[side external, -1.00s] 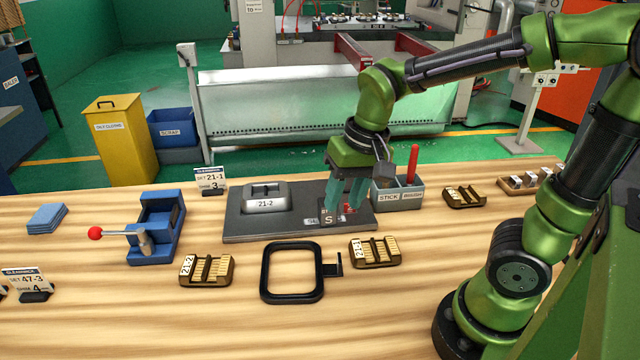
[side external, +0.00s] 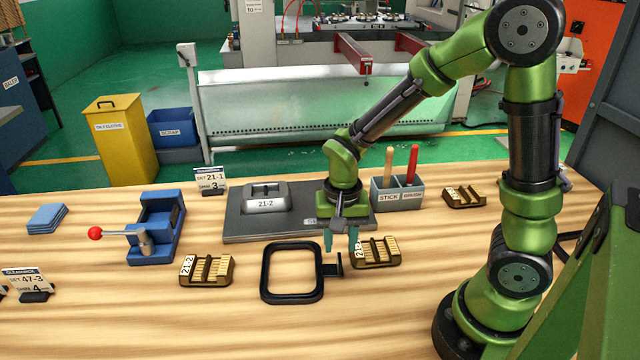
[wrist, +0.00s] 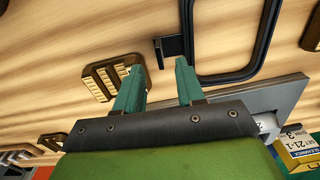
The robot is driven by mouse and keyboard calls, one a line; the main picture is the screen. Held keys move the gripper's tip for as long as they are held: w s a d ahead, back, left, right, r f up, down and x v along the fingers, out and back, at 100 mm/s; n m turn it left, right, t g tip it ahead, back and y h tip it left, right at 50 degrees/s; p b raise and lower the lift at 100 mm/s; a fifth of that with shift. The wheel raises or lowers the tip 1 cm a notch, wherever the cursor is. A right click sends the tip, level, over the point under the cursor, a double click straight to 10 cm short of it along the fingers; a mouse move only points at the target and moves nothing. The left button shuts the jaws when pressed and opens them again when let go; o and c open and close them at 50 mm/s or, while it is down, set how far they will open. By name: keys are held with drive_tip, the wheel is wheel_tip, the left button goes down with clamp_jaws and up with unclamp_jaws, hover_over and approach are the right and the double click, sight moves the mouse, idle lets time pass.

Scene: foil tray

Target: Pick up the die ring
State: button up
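The die ring (side external: 266,272) is a black, rounded square frame lying flat on the wooden bench, with a short handle tab (side external: 333,265) on its right side. In the wrist view the ring (wrist: 187,40) shows at the top right, cut off by the edge, and its tab (wrist: 170,48) lies ahead of the fingertips. My gripper (side external: 340,246) points down above the bench, just behind the tab and left of a brass block. Its teal fingers are apart with nothing between them; it also shows in the wrist view (wrist: 157,68). It appears clear of the ring.
The brass block (side external: 376,254) sits close to the right of the tab; another, marked 21-2 (side external: 207,270), is left of the ring. A dark plate (side external: 245,230) carrying a grey 21-2 piece (side external: 265,198) lies behind. A stick caddy (side external: 398,196) stands behind right. Bench in front is clear.

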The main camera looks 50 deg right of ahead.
sight(339, 257)
drive_tip(key=shift+f, duration=2.75)
drive_tip(key=shift+c, duration=0.4)
clamp_jaws()
